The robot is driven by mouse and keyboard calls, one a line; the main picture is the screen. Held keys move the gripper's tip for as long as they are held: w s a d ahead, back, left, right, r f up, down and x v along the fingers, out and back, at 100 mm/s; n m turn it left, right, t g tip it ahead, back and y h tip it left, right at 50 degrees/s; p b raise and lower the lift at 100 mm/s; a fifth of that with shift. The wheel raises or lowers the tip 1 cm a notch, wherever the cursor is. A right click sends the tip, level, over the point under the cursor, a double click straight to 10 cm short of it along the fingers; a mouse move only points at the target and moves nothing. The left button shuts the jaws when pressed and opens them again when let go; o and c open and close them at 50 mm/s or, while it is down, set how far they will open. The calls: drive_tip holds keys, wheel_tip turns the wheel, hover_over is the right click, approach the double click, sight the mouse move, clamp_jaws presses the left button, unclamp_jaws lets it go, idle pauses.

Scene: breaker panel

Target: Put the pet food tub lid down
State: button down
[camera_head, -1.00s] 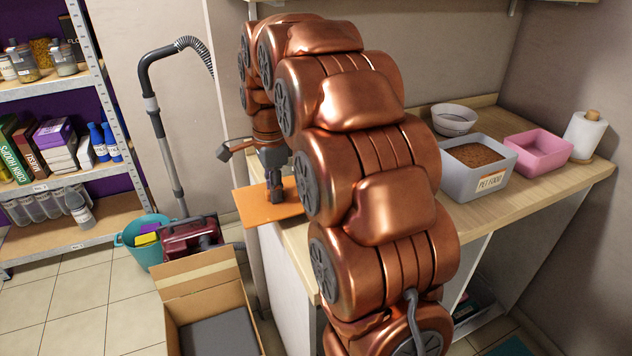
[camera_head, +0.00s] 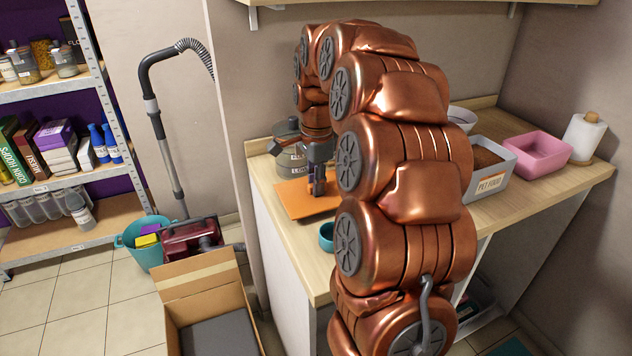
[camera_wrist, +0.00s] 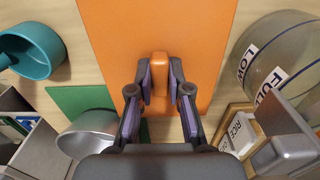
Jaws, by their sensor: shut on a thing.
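The pet food tub lid (camera_head: 300,199) is a flat orange panel with a raised orange handle. My gripper (camera_head: 317,188) is shut on that handle, pointing down. In the wrist view the fingers (camera_wrist: 160,82) clasp both sides of the handle, and the lid (camera_wrist: 115,30) stretches away flat beneath them. The lid is over the left part of the wooden counter; I cannot tell whether it touches the surface. The grey pet food tub (camera_head: 491,184) stands open and filled with brown food on the right, partly behind my arm.
A teal vessel (camera_head: 326,238) stands near the lid. A labelled clear container (camera_wrist: 290,60) is close to the lid's right in the wrist view; a metal pot (camera_wrist: 88,135) and green mat (camera_wrist: 75,98) are left. A pink bin (camera_head: 538,153) and paper roll (camera_head: 584,137) stand right.

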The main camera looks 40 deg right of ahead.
drive_tip(key=shift+f, duration=0.4)
drive_tip(key=c, duration=1.1)
unclamp_jaws()
drive_tip(key=shift+r, duration=4.15)
